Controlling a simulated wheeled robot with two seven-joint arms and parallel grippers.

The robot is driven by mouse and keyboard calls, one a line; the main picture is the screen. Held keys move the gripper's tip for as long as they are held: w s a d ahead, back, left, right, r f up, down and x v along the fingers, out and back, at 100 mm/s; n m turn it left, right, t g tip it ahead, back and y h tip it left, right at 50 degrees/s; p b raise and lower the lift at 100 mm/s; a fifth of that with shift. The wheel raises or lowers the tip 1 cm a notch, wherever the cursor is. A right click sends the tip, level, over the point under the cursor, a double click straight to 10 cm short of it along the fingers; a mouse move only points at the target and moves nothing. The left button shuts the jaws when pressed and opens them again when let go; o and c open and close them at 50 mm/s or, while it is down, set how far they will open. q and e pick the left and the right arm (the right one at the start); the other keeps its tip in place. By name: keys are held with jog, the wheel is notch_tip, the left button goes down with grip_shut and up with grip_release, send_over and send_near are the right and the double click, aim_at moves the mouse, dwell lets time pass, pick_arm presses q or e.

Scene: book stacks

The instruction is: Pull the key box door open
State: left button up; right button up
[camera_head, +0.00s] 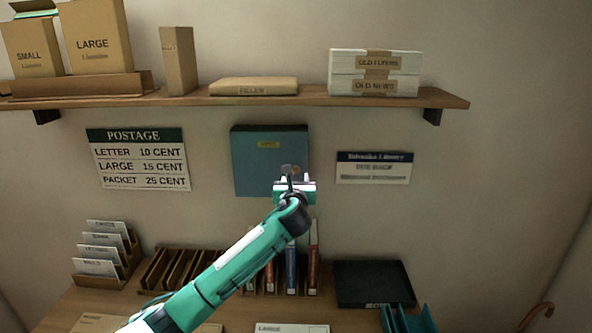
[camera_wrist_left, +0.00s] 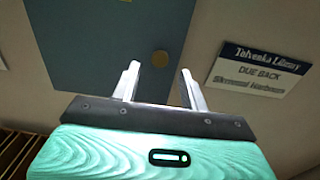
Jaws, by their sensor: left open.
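The key box (camera_head: 256,160) is a flat blue box with a dark edge, mounted on the wall under the shelf. Its blue door looks shut and has a yellow label (camera_head: 269,144) near the top. My left gripper (camera_head: 294,181) is in front of the door's lower right corner. My right gripper is not in view.
A wooden shelf (camera_head: 200,98) with boxes runs above the key box. A postage sign (camera_head: 138,160) hangs left and a library sign (camera_head: 374,168) right. Below, the desk holds card racks (camera_head: 105,255), upright books (camera_head: 313,260) and a dark tray (camera_head: 372,284). Bare wall surrounds the box.

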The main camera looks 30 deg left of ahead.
aim_at(296, 170)
pick_arm(q)
jog(key=shift+p+x, duration=0.45)
jog(key=shift+x, duration=1.7)
grip_shut()
